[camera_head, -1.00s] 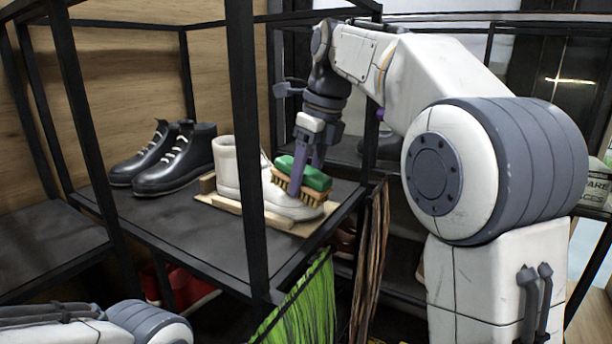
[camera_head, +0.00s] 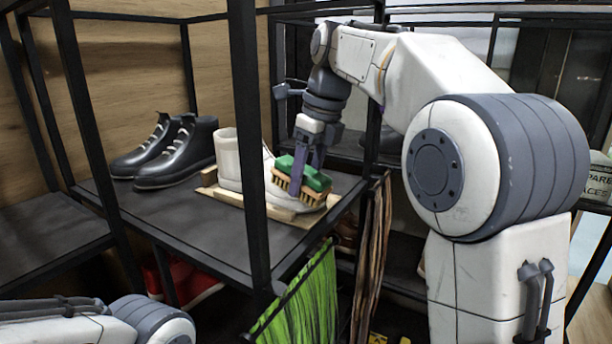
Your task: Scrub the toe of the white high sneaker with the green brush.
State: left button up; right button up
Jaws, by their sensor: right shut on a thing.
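The white high sneaker (camera_head: 229,160) stands on a light wooden board (camera_head: 225,196) on the dark shelf, with its toe towards the right. The black shelf post hides part of its middle. The green brush (camera_head: 312,179), with tan bristles facing down, sits over the toe and appears to touch it. My right gripper (camera_head: 306,168) points down and is shut on the green brush. Of my left arm only a white and grey part shows at the lower left; its gripper is out of view.
Black shoes (camera_head: 178,155) stand on the same shelf (camera_head: 190,225) at the left. The black frame post (camera_head: 248,130) rises in front of the sneaker. Green strands (camera_head: 302,305) and brown strips (camera_head: 368,270) hang at the shelf's right end. Red shoes (camera_head: 188,284) lie below.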

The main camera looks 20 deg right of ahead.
aim_at(314, 169)
jog(key=shift+w+d+r+p, duration=0.25)
jog(key=shift+w+d+p, duration=0.85)
jog(key=shift+p, duration=0.35)
jog(key=shift+w+d+f+p, duration=0.15)
jog(key=shift+w+d+p, duration=0.2)
jog(key=shift+d, duration=0.1)
jog(key=shift+w+d+p, duration=0.55)
jog(key=shift+d+p, duration=0.05)
jog(key=shift+p, duration=0.35)
jog(key=shift+w+d, duration=0.3)
jog(key=shift+w, duration=0.05)
jog(key=shift+w+d, duration=0.5)
jog(key=shift+w, duration=0.05)
jog(key=shift+s+a+f+b, duration=0.25)
jog(key=shift+s+a+b, duration=0.4)
jog(key=shift+s+a, duration=0.55)
jog(key=shift+s, duration=0.05)
jog(key=shift+c, duration=0.6)
jog(key=shift+s+a+f, duration=0.1)
jog(key=shift+s+a, duration=0.2)
jog(key=shift+a, duration=0.05)
jog(key=shift+s+a+b, duration=0.1)
jog(key=shift+a+b, duration=0.05)
jog(key=shift+b, duration=0.15)
grip_shut()
jog(key=shift+s+a+b, duration=0.45)
jog(key=shift+s+a, duration=0.8)
jog(key=shift+a, duration=0.1)
jog(key=shift+r, duration=0.2)
